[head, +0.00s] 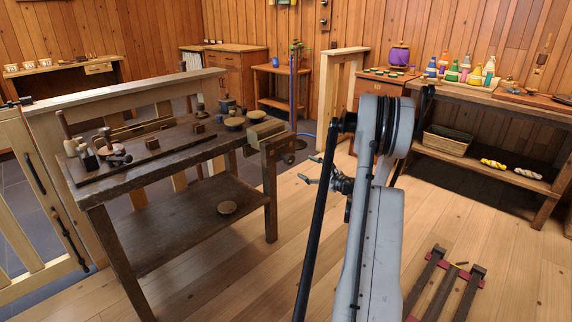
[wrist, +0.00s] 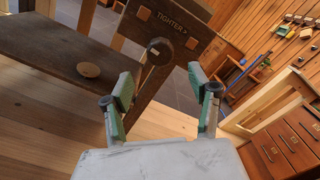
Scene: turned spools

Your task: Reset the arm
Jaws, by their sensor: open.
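My gripper (wrist: 160,78) is open and empty in the wrist view, its two green-padded fingers spread apart. It points toward the dark front vise jaw (wrist: 172,30) of the workbench, which is marked "TIGHTER". A round screw end (wrist: 159,51) on that jaw shows between the fingers, with no visible contact. In the head view my gripper (head: 308,168) is small and partly hidden by my grey arm, to the right of the vise (head: 277,150). The dark workbench (head: 105,184) stands at the left.
Turned pieces and tools lie on the workbench; a round wooden disc (head: 227,207) lies on its lower shelf. A rack with red crosspieces (head: 473,283) is on the floor at the right. A bottle-laden side table (head: 510,95) stands at the back right. Open floor lies between.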

